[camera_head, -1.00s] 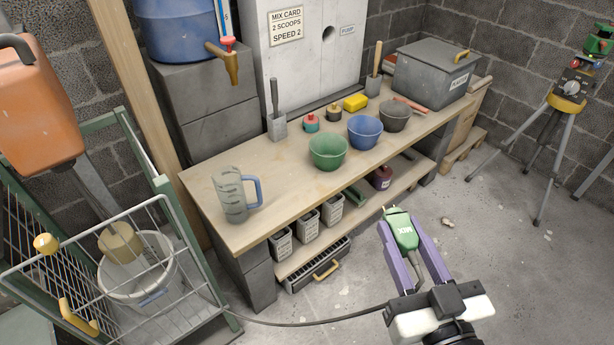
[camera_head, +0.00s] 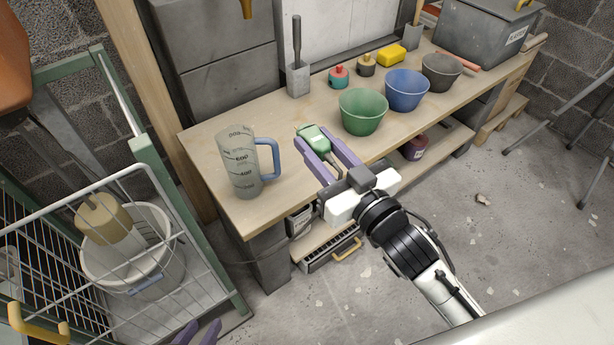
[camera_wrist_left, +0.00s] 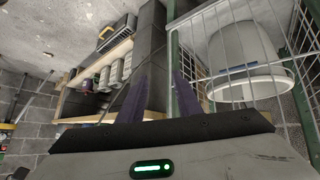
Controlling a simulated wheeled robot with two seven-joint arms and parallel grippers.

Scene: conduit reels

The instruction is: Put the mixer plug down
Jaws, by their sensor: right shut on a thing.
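The green mixer plug (camera_head: 313,137) is between the purple fingers of my right gripper (camera_head: 327,150) in the head view. It is over the workbench top (camera_head: 215,140), between the measuring jug and the green bowl. I cannot tell whether it touches the wood. My right gripper is shut on it. The fingertips of my left gripper (camera_head: 198,333) show at the bottom edge, low beside the wire cage. In the left wrist view its fingers (camera_wrist_left: 160,92) stand apart with nothing between them.
A clear jug (camera_head: 240,165) with a blue handle stands left of the plug. A green bowl (camera_head: 362,112), blue bowl (camera_head: 406,90) and dark bowl (camera_head: 441,71) stand to the right. The cage (camera_head: 190,235) holds a white bucket (camera_head: 125,265). Bare bench lies around the plug.

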